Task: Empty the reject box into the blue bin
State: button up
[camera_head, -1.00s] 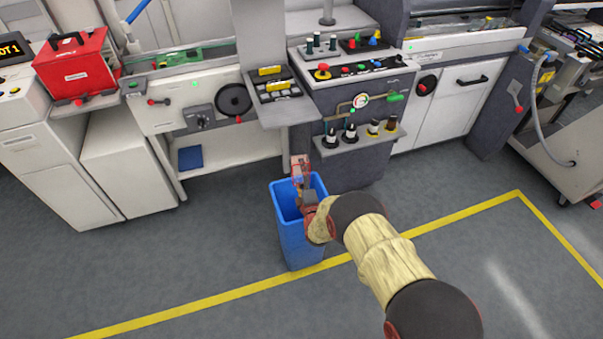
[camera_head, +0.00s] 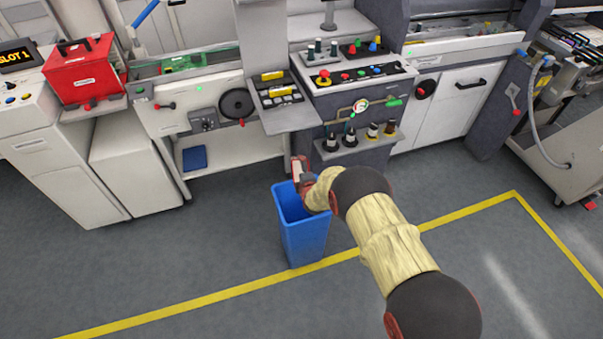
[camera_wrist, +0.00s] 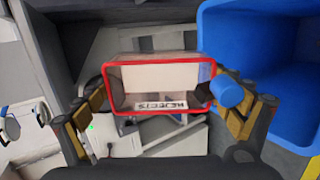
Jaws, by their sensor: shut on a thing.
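The reject box (camera_wrist: 160,62) has a red rim, pale inside walls and a label reading "REJECTS", upside down in the wrist view. My gripper (camera_wrist: 165,100) is shut on it, one finger on each side. No loose parts are plain inside; its dark corners are unclear. A small blue cylinder (camera_wrist: 227,93) shows by the right finger; I cannot tell if it touches the box. The blue bin (camera_head: 304,240) stands upright on the floor, and shows at right in the wrist view (camera_wrist: 290,70). In the head view my gripper (camera_head: 299,172) is at the bin's far rim, partly hidden by my arm.
A machine with a control panel (camera_head: 358,78) and a shelf of bottles (camera_head: 360,143) stands behind the bin. A grey ledge (camera_head: 290,118) juts out above and left of it. A red case (camera_head: 84,75) sits at left. Floor in front is clear, with a yellow line (camera_head: 210,297).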

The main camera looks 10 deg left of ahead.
notch_tip(320, 180, up, 6)
jog(key=p, duration=0.2)
jog(key=shift+p, duration=0.3)
dwell(0.4)
